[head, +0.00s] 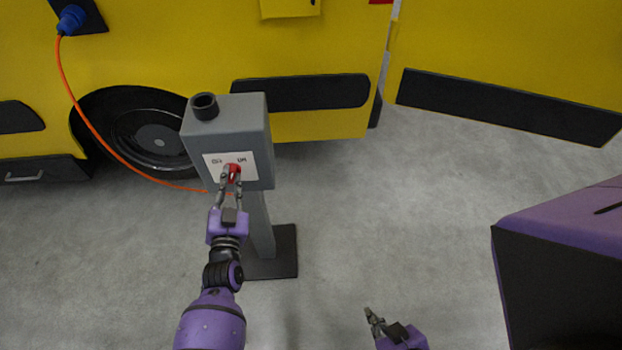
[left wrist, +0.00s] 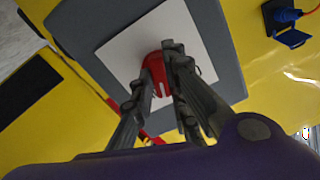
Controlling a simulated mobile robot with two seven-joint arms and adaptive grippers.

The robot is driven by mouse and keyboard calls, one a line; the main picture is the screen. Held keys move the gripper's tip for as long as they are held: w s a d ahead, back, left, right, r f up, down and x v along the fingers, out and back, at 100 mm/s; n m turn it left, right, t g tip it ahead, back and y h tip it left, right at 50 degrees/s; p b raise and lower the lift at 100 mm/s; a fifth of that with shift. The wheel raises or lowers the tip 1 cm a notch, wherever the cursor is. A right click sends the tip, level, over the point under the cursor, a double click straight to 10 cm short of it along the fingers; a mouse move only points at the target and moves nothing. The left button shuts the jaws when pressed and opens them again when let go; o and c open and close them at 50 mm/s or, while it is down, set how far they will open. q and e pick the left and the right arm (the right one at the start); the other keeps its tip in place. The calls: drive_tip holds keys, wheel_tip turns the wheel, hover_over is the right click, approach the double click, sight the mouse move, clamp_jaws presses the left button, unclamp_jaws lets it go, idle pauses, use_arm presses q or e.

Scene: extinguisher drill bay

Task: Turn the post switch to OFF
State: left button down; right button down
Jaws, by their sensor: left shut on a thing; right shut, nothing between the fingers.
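The grey post box (head: 229,143) stands on a post with a dark base plate. Its front has a white label plate (head: 214,172) with lettering at the upper left and upper right, too small to read surely. The red switch knob (head: 233,170) sits in the middle of the plate. My left gripper (head: 230,178) is at the knob, its fingers shut on it from either side. In the left wrist view the red knob (left wrist: 155,76) shows between the two fingers, partly covered by them. My right gripper (head: 372,318) is shut and empty, low in the picture, away from the post.
A yellow vehicle (head: 320,50) with a dark wheel stands behind the post. An orange cable (head: 88,122) runs from a blue plug (head: 71,20) down towards the post. A dark socket (head: 204,106) tops the box.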

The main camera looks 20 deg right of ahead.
use_arm(q)
drive_tip(key=n, duration=0.6)
drive_tip(key=shift+f+n+b, duration=0.1)
drive_tip(key=shift+n+b, duration=0.2)
drive_tip(key=shift+b, duration=0.05)
drive_tip(key=n, duration=0.3)
drive_tip(key=shift+n+b, duration=0.5)
drive_tip(key=shift+n, duration=1)
drive_tip(key=c, duration=1.7)
unclamp_jaws()
